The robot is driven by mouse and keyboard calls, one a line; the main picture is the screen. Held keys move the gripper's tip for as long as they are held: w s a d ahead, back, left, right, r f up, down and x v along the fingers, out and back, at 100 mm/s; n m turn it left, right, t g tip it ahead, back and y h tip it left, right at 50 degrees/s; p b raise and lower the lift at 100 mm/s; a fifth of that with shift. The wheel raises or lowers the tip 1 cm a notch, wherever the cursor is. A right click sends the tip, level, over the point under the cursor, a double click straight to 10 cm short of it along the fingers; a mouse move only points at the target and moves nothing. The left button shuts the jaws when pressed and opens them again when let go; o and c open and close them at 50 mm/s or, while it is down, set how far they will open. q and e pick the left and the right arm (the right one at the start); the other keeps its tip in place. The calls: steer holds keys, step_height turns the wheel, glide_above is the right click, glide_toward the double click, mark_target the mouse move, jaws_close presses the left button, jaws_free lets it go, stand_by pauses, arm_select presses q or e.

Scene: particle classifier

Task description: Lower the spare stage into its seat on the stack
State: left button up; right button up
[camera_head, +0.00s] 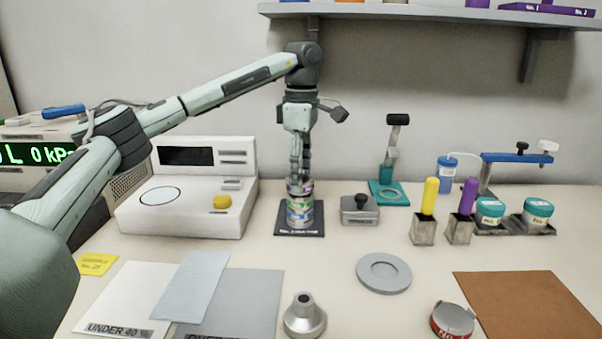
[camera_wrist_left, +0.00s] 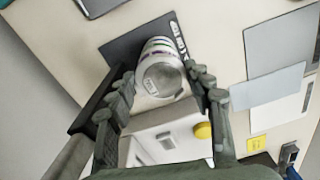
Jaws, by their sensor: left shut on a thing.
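The stack (camera_head: 300,213) is a short banded metal cylinder standing upright on a black labelled mat (camera_head: 285,232). The spare stage (camera_head: 299,187), a silver ring with a purple band, is at the top of the stack, in line with it. My left gripper (camera_head: 300,177) points straight down over the stack and is shut on the spare stage. In the left wrist view the fingers flank the round silver top (camera_wrist_left: 162,79). I see no clear gap between the stage and the stack, and cannot tell whether it is fully seated. My right gripper is not in view.
A white instrument (camera_head: 190,200) stands left of the stack, and a grey block with a knob (camera_head: 360,210) close to its right. A teal stand (camera_head: 388,190) is behind. A shelf (camera_head: 430,13) overhangs the back.

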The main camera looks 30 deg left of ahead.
arm_select(q)
steer(key=shift+f, duration=0.3)
steer(key=o, duration=1.3)
steer(key=shift+o, duration=0.2)
step_height(320, 180, up, 12)
steer(key=shift+f, duration=0.15)
step_height(320, 180, down, 12)
steer(key=shift+r, duration=0.25)
